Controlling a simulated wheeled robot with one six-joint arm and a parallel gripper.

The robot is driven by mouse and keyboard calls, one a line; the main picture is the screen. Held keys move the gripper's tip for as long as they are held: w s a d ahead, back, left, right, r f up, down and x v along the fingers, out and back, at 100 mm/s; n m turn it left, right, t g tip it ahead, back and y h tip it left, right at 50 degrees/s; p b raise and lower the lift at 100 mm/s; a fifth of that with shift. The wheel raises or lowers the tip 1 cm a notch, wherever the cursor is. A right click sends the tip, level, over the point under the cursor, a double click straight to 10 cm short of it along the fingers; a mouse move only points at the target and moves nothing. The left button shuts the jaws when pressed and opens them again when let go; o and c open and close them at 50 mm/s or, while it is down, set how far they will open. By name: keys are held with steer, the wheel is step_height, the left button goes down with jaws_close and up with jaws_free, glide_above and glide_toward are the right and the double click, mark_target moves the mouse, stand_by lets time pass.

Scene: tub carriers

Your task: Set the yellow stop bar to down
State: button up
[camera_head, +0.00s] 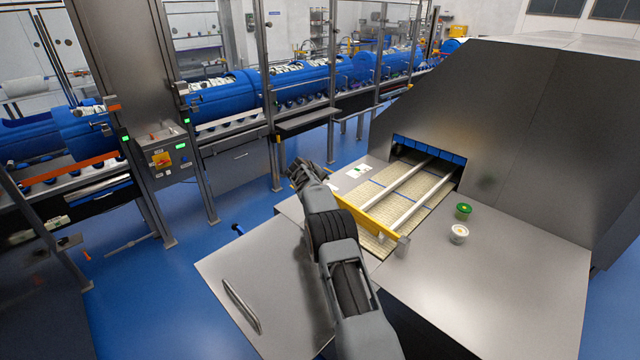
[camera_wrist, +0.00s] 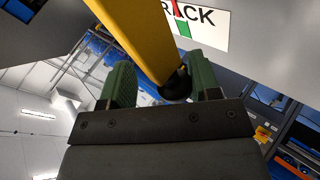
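The yellow stop bar (camera_head: 372,218) runs across the near end of the conveyor track, from a grey block (camera_head: 402,246) at its right end toward my gripper (camera_head: 303,171) at its left. I cannot tell its exact tilt. In the wrist view the yellow stop bar (camera_wrist: 140,35) comes down from the top and ends in a black knob (camera_wrist: 176,86). My gripper (camera_wrist: 160,66) is open there, with its green fingers on either side of the bar's end. The right finger is close to the knob; the left stands apart. Touching cannot be told.
The conveyor track (camera_head: 400,192) leads into a grey steel housing (camera_head: 520,130). A green-lidded tub (camera_head: 463,211) and a white-lidded tub (camera_head: 459,233) stand right of it. A white label (camera_head: 358,171) lies beyond the bar. The steel top (camera_head: 500,295) at the front right is clear.

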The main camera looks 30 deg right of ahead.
steer(key=shift+a, duration=0.1)
steer(key=shift+s+a+r+b, duration=0.1)
steer(key=shift+a+r+b, duration=0.2)
steer(key=shift+r, duration=0.05)
steer(key=b+v, duration=0.4)
steer(key=v, duration=0.9)
steer(key=shift+s+d, duration=0.1)
steer(key=shift+d, duration=0.05)
steer(key=shift+f, duration=0.15)
